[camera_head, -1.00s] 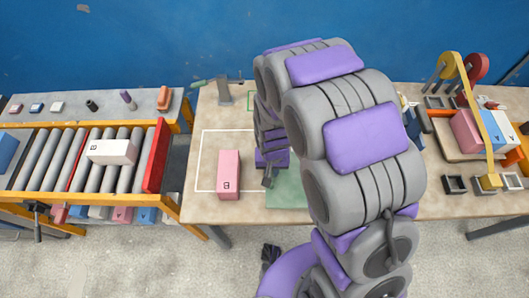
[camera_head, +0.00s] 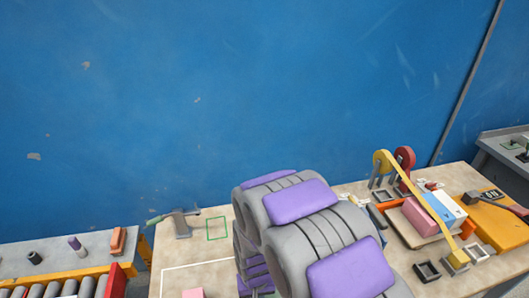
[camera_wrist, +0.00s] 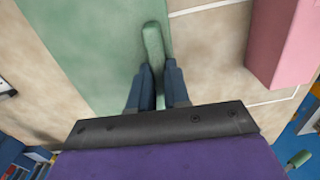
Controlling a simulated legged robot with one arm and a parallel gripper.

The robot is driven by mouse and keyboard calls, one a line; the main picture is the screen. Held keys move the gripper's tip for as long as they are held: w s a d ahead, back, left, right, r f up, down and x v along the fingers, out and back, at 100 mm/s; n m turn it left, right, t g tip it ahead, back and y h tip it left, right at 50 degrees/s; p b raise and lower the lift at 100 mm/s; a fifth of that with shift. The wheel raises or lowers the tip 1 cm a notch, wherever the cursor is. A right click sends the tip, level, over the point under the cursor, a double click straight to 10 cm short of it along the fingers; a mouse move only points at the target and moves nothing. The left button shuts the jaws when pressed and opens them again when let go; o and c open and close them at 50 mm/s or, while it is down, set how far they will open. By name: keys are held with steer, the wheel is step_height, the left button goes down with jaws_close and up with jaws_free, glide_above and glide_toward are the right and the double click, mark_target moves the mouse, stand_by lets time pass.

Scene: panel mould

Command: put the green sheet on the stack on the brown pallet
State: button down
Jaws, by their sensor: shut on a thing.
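The green sheet (camera_wrist: 80,45) shows in the wrist view as a flat pale-green panel with a raised green bar (camera_wrist: 153,38) near its right edge. My gripper (camera_wrist: 157,70) is at the near end of this bar, shut on it, with one finger on each side. The sheet appears to lie at or close to the table top; I cannot tell whether it touches. The head view does not show the sheet; it is below the frame or behind my arm. I cannot make out the brown pallet for sure; a tan board (camera_head: 402,228) under blocks stands at the right.
A pink block (camera_wrist: 283,40) stands right of the sheet on the beige table (camera_head: 180,258). On the right are a pink block (camera_head: 426,214), a blue-white block (camera_head: 446,208), a yellow strap (camera_head: 415,200) and dark square frames (camera_head: 427,271). A clamp (camera_head: 180,222) stands at the back left.

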steer(key=shift+m, duration=0.6)
steer(key=w+d+r, duration=0.1)
steer(key=w+d, duration=0.1)
steer(key=w, duration=0.1)
steer(key=w+d+r, duration=0.2)
steer(key=w, duration=0.1)
steer(key=w+d+r, duration=0.2)
steer(key=w, duration=0.1)
steer(key=shift+w+d, duration=0.1)
steer(key=shift+w, duration=0.3)
steer(key=w+d+r+m, duration=0.1)
steer(key=w+d+r, duration=0.5)
steer(key=d, duration=0.4)
steer(key=shift+w+d+r, duration=0.25)
steer(key=shift+d+r, duration=0.05)
steer(key=shift+r, duration=0.1)
steer(key=shift+w, duration=0.1)
